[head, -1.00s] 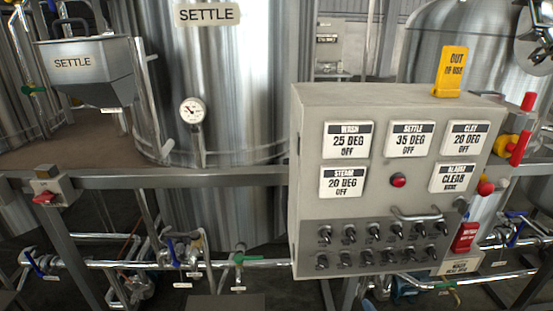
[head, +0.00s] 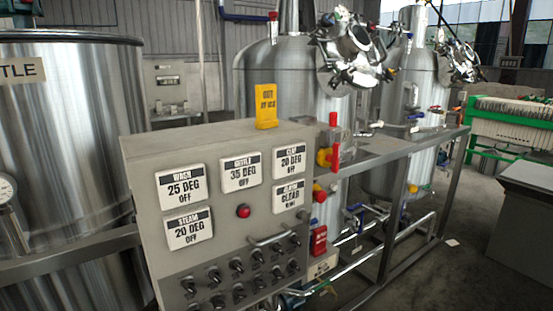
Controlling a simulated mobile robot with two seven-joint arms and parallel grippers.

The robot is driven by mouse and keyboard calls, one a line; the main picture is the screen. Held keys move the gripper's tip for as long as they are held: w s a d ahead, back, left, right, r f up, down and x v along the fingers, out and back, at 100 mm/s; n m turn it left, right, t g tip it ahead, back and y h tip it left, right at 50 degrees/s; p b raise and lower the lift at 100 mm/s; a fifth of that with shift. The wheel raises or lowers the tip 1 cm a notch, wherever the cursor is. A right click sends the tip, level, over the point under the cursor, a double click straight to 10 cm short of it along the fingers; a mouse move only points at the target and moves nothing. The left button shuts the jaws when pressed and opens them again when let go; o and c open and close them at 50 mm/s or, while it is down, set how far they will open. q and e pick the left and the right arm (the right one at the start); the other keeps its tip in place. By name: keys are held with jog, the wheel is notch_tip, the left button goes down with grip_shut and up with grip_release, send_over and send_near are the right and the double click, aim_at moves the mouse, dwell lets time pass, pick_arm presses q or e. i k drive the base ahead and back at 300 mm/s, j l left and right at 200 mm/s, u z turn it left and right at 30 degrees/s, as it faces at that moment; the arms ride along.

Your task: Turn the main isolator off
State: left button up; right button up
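The grey control panel (head: 145,215) stands at the centre left in the head view. On its right side is a yellow switch body (head: 324,157) with an upright red handle (head: 335,156), which looks like the main isolator; I cannot read a marking on it. Below it are a red knob (head: 319,195) and a red box (head: 318,241) with small unreadable lettering. A yellow "out of use" sign (head: 266,107) stands on the panel top. Neither of my grippers is in view.
A metal rail frame (head: 412,149) with pipes and valves runs behind the panel's right side. Steel tanks (head: 75,130) stand behind. Floor (head: 440,275) is open at the right, before a grey cabinet (head: 520,225) and a green-framed unit (head: 510,130).

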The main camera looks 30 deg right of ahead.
aim_at(327, 157)
jog(key=z, duration=1.2)
